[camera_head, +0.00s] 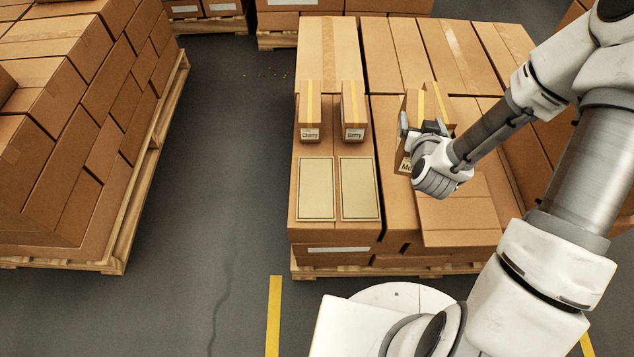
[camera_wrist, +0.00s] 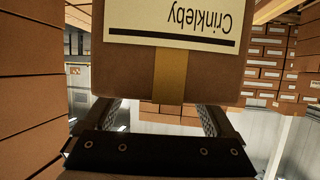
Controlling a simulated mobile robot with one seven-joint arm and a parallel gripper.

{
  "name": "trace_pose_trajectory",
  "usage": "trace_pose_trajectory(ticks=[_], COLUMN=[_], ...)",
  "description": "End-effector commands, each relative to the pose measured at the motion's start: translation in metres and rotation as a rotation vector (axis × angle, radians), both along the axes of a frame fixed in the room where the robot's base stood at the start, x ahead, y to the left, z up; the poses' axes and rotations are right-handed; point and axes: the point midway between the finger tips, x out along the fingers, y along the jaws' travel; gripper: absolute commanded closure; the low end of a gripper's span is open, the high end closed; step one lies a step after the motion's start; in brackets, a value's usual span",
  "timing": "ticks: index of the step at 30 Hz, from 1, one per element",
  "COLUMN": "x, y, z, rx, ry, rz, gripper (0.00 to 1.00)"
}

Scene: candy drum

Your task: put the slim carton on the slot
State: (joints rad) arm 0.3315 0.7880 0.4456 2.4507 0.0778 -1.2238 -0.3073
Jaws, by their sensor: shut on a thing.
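My gripper (camera_head: 427,137) is shut on a brown carton (camera_head: 408,108) with a yellow tape strip, over the right part of the stacked boxes. Its label is partly hidden and starts with "Me". In the wrist view the carton (camera_wrist: 126,62) sits between the fingers (camera_wrist: 158,112), with an upside-down "Crinkleby" label. Another taped face (camera_head: 441,97) shows just right of it; I cannot tell whether it is a separate carton. Two pale framed rectangular slots (camera_head: 316,189) (camera_head: 359,188) lie side by side at the stack's front left. Both are empty.
A "Cherry" carton (camera_head: 309,106) and a "Berry" carton (camera_head: 353,106) stand upright just behind the slots. A tall loaded pallet (camera_head: 62,120) stands on the left across a clear aisle. More boxes (camera_head: 340,5) stand at the back.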

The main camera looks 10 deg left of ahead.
Motion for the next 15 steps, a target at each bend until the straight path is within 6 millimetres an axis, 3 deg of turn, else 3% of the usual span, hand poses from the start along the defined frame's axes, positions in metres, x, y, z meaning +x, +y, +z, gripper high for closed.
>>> trace_pose_trajectory(ticks=[1,6,15], x=[-0.005,-0.025,-0.064], y=[0.016,0.053,0.102], z=[-0.009,-0.035,-0.07], rx=[0.005,0.01,-0.009], ry=[0.006,0.01,0.002], rz=[0.022,0.071,0.162], gripper=[1.0,1.0,1.0])
